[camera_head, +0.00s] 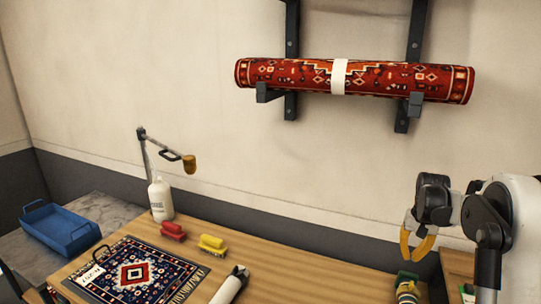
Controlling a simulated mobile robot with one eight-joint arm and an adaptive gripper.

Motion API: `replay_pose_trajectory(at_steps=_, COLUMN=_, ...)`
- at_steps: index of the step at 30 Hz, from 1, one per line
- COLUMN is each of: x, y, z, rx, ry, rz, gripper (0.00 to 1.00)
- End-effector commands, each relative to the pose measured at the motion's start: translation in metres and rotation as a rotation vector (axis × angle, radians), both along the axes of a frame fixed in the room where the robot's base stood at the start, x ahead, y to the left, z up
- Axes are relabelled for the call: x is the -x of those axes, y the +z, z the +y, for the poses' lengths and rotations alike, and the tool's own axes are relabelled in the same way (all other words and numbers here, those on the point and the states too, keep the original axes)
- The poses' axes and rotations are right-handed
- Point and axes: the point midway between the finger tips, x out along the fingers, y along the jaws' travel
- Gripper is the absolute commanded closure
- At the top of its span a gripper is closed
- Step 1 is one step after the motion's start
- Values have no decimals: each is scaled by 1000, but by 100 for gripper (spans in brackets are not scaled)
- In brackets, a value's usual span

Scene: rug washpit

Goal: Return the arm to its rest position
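My gripper (413,257) is at the right, on the end of my white and dark grey arm, which is bent with the gripper hanging down. Its yellow fingers point downward and their tips appear close together. I see nothing between them, but I cannot tell whether they touch. The gripper is raised in front of the wall, above the right part of the wooden table (300,262). It looks apart from everything around it.
A rolled red rug (290,76) rests on wall brackets above. A small patterned rug (165,272), a white bottle (160,200), a red brush (173,231), a yellow brush (213,244) and a white cylinder (230,286) are on the table. A striped object (407,288) is below my gripper. A blue tray (60,231) is left.

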Motion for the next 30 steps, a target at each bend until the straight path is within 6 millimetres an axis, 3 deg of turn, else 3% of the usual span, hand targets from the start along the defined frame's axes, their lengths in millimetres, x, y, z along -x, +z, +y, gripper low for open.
replay_pose_trajectory(at_steps=1, x=7, y=10, z=18, rx=9, ry=20, rz=-20, gripper=100)
replay_pose_trajectory(at_steps=7, x=40, y=52, z=79, rx=43, ry=91, rz=-111, gripper=100)
replay_pose_trajectory(at_steps=15, x=106, y=78, z=155, rx=77, ry=183, rz=-238, gripper=100)
replay_pose_trajectory(at_steps=23, x=182, y=67, z=214, rx=98, ry=271, rz=-362, gripper=100)
replay_pose_trajectory(at_steps=30, x=247, y=31, z=252, rx=107, ry=346, rz=-473, gripper=100)
